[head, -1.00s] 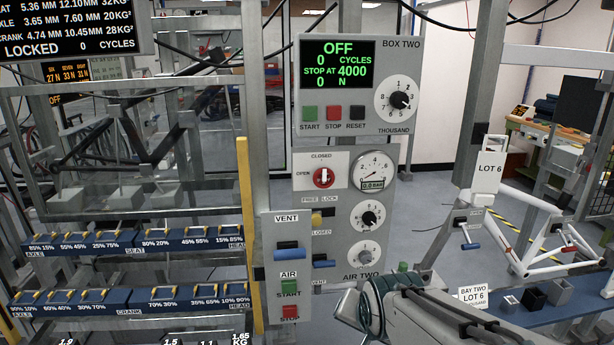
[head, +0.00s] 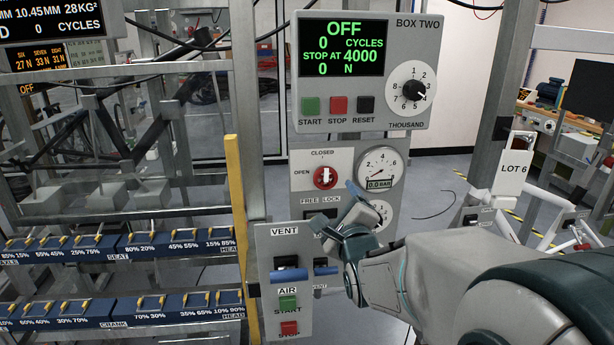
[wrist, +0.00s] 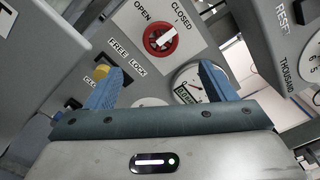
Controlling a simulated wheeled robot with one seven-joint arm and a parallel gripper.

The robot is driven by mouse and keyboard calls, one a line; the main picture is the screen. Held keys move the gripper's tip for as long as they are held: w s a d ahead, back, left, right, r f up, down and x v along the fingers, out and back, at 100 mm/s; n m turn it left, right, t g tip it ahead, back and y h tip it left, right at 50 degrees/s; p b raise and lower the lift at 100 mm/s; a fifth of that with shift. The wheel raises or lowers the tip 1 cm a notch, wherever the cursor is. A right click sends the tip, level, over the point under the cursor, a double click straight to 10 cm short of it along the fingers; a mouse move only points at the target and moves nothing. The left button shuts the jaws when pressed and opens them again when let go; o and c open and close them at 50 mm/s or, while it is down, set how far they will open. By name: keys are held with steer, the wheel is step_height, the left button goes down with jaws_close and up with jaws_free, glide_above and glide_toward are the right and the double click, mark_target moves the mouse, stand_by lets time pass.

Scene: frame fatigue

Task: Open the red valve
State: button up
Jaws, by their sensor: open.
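The red valve (head: 325,177) is a round red knob with a white handle bar on the grey air panel, between the words OPEN at left and CLOSED above. Its white bar points up toward CLOSED. It also shows in the wrist view (wrist: 160,39), ahead of the fingers. My gripper (head: 335,208) is just below and slightly right of the valve in the head view, apart from it. In the wrist view its two blue fingers (wrist: 160,85) are spread wide with nothing between them. My gripper hides part of the lower dials and the panel's lower right.
A pressure gauge (head: 379,172) reading 0.0 bar sits right of the valve. The BOX TWO control box (head: 360,72) juts out above. The VENT and AIR switch plate (head: 283,280) stands lower left, beside a yellow post (head: 241,225). A yellow knob (wrist: 101,71) is near the left finger.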

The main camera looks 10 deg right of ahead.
mark_target(328, 181)
steer(key=w+p, duration=0.2)
steer(key=w, duration=1.1)
steer(key=shift+w+d, duration=0.1)
steer(key=shift+w, duration=0.15)
steer(key=shift+c, duration=0.4)
steer(key=shift+f, duration=0.1)
steer(key=c, duration=0.9)
